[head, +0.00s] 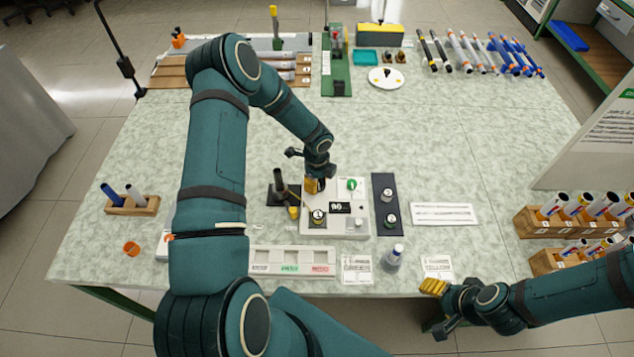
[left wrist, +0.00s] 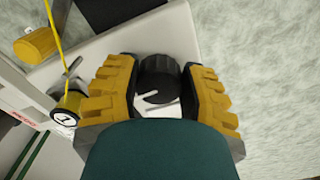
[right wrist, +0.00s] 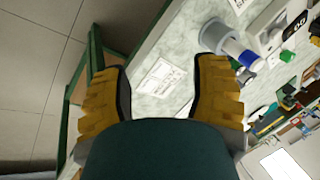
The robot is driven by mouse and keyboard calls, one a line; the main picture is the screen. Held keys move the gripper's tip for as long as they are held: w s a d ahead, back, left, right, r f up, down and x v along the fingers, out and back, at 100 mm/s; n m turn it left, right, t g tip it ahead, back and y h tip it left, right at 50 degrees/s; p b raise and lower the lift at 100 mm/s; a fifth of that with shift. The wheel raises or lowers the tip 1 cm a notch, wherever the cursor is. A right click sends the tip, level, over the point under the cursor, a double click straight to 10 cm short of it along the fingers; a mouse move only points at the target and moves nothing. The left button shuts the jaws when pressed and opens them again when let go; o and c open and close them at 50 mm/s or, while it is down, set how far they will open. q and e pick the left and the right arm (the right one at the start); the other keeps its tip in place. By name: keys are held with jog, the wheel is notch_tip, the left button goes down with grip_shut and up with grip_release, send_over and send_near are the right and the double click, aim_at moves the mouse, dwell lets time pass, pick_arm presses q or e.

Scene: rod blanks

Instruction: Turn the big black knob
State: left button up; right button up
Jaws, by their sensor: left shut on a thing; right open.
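The big black knob (left wrist: 158,78) shows in the left wrist view, with a white pointer line on its top. It stands on the white instrument box (head: 348,229). My left gripper (left wrist: 160,68) has its yellow fingers on either side of the knob and is shut on it. In the head view this gripper (head: 314,185) is at the back left of the box, and the knob is hidden behind it. My right gripper (head: 434,287) is open and empty near the table's front right edge.
A dark strip (head: 384,213) with knobs lies right of the box. Racks of tubes (head: 526,224) stand at the right edge. The tabletop behind the box is mostly clear.

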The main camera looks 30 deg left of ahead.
pick_arm(q)
jog(key=n+b, duration=0.3)
jog(key=n, duration=0.2)
jog(key=shift+s+d+f+b, duration=0.1)
jog(key=shift+s+f+b, duration=0.05)
jog(key=shift+b, duration=0.2)
jog(key=n+b, duration=0.2)
jog(key=n, duration=0.2)
jog(key=shift+s+d+n+b, duration=0.1)
jog(key=shift+n+b, duration=0.2)
jog(key=n+b, duration=0.2)
jog(key=n, duration=0.3)
jog(key=shift+d, duration=0.1)
jog(key=n+b, duration=0.1)
jog(key=n, duration=0.4)
jog(key=shift+s+d+n, duration=0.1)
jog(key=shift+n, duration=0.2)
pick_arm(e)
notch_tip(320, 180, down, 10)
jog(key=s, duration=0.2)
jog(key=shift+a+f+g, duration=0.2)
jog(key=shift+a+g, duration=0.05)
jog(key=shift+g, duration=0.05)
pick_arm(q)
jog(key=o, duration=1.2)
